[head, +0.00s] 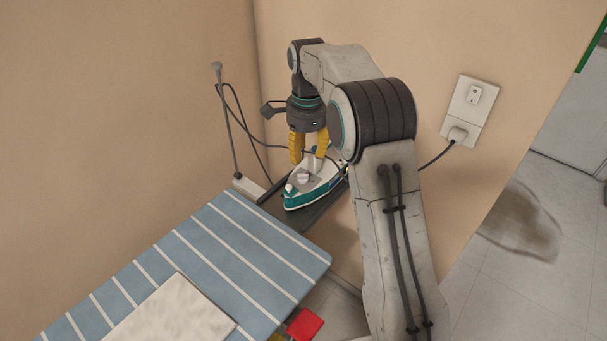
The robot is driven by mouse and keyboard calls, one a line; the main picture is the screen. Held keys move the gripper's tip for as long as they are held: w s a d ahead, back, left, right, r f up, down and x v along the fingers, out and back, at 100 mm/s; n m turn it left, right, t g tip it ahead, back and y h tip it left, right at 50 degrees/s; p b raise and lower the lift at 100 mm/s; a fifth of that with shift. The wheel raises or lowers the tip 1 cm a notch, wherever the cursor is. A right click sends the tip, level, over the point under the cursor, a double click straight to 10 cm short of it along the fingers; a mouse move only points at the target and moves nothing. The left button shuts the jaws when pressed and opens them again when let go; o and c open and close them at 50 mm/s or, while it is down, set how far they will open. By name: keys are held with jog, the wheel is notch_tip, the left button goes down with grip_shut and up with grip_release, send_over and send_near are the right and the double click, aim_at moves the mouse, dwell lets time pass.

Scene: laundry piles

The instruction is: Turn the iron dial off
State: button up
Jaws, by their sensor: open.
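A teal and white iron (304,191) rests on a dark stand (330,208) past the far end of the ironing board. A pale round knob, which looks like the dial (303,178), shows on top of the iron. My gripper (308,160) has yellow fingers, points down and is open just above the iron, around its upper part. I cannot tell whether the fingers touch the iron or dial.
The blue striped ironing board (228,232) carries a whitish cloth (170,312). A thin upright rod (226,120) with a cord stands left of the iron. A wall socket with a plug (457,134) is at right. A red item (304,325) lies below the board's edge.

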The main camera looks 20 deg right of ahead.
aim_at(303, 174)
jog(key=w+f+m, duration=0.2)
jog(key=f, duration=0.1)
jog(key=shift+w+f, duration=0.3)
jog(key=shift+w, duration=0.05)
jog(key=shift+f, duration=3.65)
jog(key=shift+c, duration=0.3)
grip_shut()
